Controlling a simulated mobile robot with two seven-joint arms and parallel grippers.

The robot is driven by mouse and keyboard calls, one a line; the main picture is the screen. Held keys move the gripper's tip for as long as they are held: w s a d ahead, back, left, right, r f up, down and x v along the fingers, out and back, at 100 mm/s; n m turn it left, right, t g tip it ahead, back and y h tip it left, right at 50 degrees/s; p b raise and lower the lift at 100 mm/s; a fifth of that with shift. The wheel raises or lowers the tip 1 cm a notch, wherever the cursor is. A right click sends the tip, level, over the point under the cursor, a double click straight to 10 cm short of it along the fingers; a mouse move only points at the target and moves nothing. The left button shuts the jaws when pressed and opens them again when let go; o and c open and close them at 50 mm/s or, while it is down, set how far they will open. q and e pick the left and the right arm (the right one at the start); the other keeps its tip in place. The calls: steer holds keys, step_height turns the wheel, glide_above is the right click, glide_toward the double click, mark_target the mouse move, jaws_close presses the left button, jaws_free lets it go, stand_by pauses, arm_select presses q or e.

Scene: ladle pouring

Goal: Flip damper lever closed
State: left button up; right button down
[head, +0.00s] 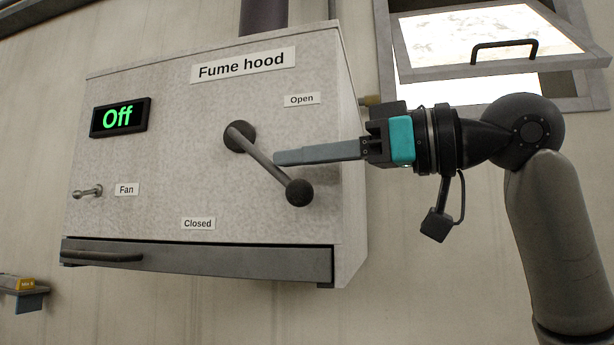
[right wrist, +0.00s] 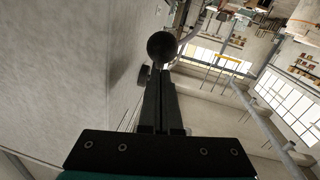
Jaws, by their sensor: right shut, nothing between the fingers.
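The damper lever (head: 265,160) is a grey rod with a dark ball knob (head: 298,192) on the front of the fume hood. It pivots on a dark round hub at its upper left and slopes down to the right, between the "Open" label (head: 302,100) and the "Closed" label (head: 198,224). My right gripper (head: 278,158) comes in from the right, shut and empty. Its fingertips appear beside the rod, above the knob; I cannot tell whether they touch. In the right wrist view the knob (right wrist: 162,46) shows just beyond the shut fingers. My left gripper is not in view.
The fume hood (head: 150,180) carries an "Off" display (head: 118,117), a small fan switch (head: 88,191) and a drawer-like front with a handle (head: 100,257). A tilted window (head: 480,40) stands open at the upper right. A small shelf (head: 25,290) is at lower left.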

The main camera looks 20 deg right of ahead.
mark_target(300, 201)
steer(key=f+b, duration=0.1)
steer(key=a+f+t+y+b, duration=0.1)
steer(key=b, duration=0.1)
steer(key=w+f+t+y+b, duration=0.1)
steer(key=shift+a+f+b, duration=0.15)
steer(key=shift+a+b, duration=0.05)
steer(key=shift+b, duration=0.15)
steer(key=shift+w+a+f+m+t+y+b, duration=0.1)
steer(key=shift+a+f+m+t+y+b, duration=0.1)
steer(key=shift+m+t+y+b, duration=0.25)
steer(key=shift+w+a+f, duration=0.1)
steer(key=shift+w+a, duration=0.05)
steer(key=shift+a, duration=0.05)
steer(key=shift+w+a+f, duration=0.1)
steer(key=shift+w+a, duration=0.1)
steer(key=shift+a, duration=0.05)
steer(key=shift+w+a+f, duration=0.3)
steer(key=shift+a, duration=0.15)
steer(key=shift+w+a+f, duration=0.3)
steer(key=shift+a, duration=0.15)
